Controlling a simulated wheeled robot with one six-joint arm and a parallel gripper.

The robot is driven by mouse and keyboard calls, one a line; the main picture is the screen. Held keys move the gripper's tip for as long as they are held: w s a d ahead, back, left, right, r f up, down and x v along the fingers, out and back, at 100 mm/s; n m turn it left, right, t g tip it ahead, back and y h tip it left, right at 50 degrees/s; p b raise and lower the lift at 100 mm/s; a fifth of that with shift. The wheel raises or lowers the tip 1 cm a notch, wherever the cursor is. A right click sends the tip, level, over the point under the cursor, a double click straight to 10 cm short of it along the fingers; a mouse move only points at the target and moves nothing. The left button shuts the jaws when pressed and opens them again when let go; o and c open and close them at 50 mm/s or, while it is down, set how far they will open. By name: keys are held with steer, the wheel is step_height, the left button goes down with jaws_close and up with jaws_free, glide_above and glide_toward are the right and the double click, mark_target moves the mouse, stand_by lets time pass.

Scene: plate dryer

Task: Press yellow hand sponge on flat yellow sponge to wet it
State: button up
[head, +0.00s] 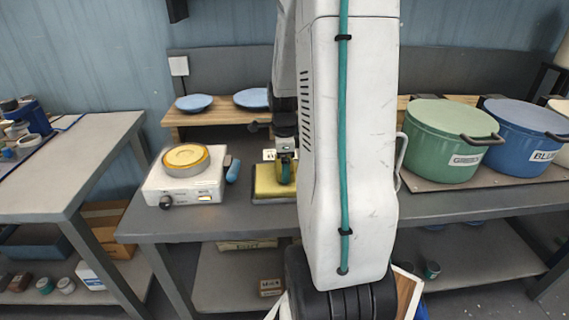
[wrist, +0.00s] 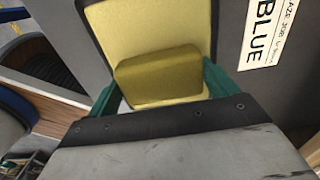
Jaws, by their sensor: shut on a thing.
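The flat yellow sponge (head: 267,182) lies in a dark-edged tray on the grey table, left of my arm in the head view. It fills the upper middle of the wrist view (wrist: 150,22). My gripper (head: 286,168) points down over it. In the wrist view its green fingers close on both sides of the yellow hand sponge (wrist: 158,75), a darker, rounded block. The hand sponge lies over the flat sponge in that view; I cannot tell whether they touch. My arm hides the tray's right part in the head view.
A white burner unit (head: 185,190) with a yellow round top stands left of the tray, a blue-handled tool (head: 233,171) between them. Blue plates (head: 194,103) sit on a wooden shelf behind. Green (head: 450,140) and blue (head: 525,137) pots stand at right.

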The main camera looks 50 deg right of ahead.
steer(key=shift+f, duration=0.7)
stand_by(1.5)
steer(key=shift+r, duration=0.1)
steer(key=shift+r, duration=3.5)
